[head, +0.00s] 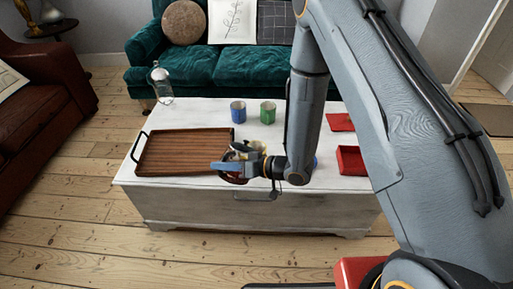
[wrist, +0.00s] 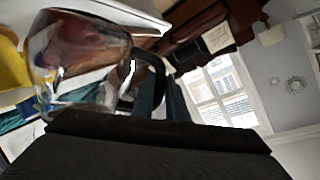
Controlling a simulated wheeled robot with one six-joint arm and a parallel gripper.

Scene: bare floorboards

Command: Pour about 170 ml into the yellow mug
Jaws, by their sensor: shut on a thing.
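My gripper (head: 240,166) is over the front middle of the white chest, shut on a clear glass jug with a dark handle. In the wrist view the jug (wrist: 75,62) lies strongly tilted in the picture, with its black handle toward my gripper. Reddish-brown tones show through the glass; I cannot tell how much liquid is in it. The yellow mug (head: 258,147) is mostly hidden behind my gripper in the head view. A yellow surface, likely the mug (wrist: 12,65), shows at the left edge of the wrist view, beside the jug. I cannot see any stream or the mug's inside.
A blue mug (head: 238,111) and a green mug (head: 267,113) stand behind on the white chest (head: 200,113). A wooden tray (head: 180,152) lies left, a glass bottle (head: 161,86) stands at the back left. A red tray (head: 351,160) and red flat item (head: 340,122) lie right.

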